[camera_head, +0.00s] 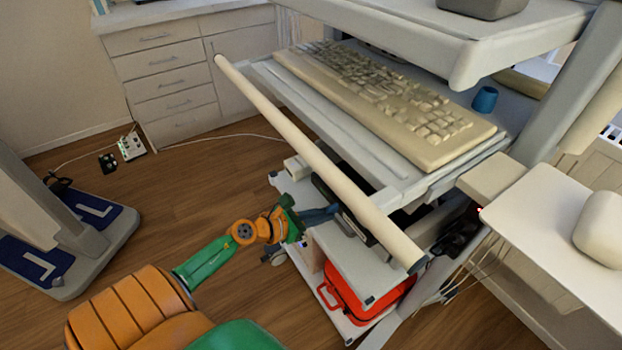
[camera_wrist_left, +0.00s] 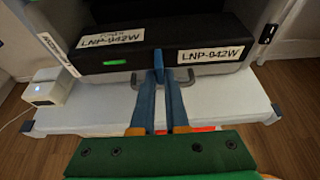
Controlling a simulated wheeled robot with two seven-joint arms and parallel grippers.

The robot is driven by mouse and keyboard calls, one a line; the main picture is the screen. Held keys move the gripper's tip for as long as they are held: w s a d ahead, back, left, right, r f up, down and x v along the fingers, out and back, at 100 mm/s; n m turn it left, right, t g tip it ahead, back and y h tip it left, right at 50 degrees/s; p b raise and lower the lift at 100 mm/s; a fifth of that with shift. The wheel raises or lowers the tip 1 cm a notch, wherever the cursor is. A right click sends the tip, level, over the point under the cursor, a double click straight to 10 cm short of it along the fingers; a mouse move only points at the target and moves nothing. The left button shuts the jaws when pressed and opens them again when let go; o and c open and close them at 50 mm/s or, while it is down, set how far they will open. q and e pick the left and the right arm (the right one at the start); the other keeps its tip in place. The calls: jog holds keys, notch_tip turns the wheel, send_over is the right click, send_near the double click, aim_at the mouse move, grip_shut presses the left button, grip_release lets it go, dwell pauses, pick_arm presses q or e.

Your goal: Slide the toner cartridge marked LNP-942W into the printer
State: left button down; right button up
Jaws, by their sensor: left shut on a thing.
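The black toner cartridge (camera_wrist_left: 135,57) fills the upper middle of the left wrist view. It bears white LNP-942W labels and a small green mark. Its front sits within the grey printer housing (camera_wrist_left: 80,18); how deep it reaches is hidden. My left gripper (camera_wrist_left: 160,78) has blue fingers close together at the middle of the cartridge's front, shut on it at a narrow blue part. In the head view my left gripper (camera_head: 330,213) reaches in under the keyboard tray, and the dark cartridge is partly hidden there. My right gripper is not in view.
The printer stands on a white shelf (camera_wrist_left: 225,108). A white rail (camera_head: 310,150) and the keyboard (camera_head: 400,100) lie above my gripper in the head view. A red case (camera_head: 345,300) sits on the shelf below. A small white box (camera_wrist_left: 45,90) stands at the left.

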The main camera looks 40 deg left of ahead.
aim_at(337, 209)
pick_arm(q)
jog(key=w, duration=0.1)
jog(key=w+d, duration=0.1)
jog(key=w, duration=0.3)
jog(key=shift+d+r, duration=0.1)
jog(key=shift+d, duration=0.25)
jog(key=shift+f+b, duration=0.4)
jog(key=shift+f, duration=0.15)
jog(key=c, duration=0.8)
grip_release()
jog(key=shift+c, duration=0.2)
jog(key=shift+s, duration=0.1)
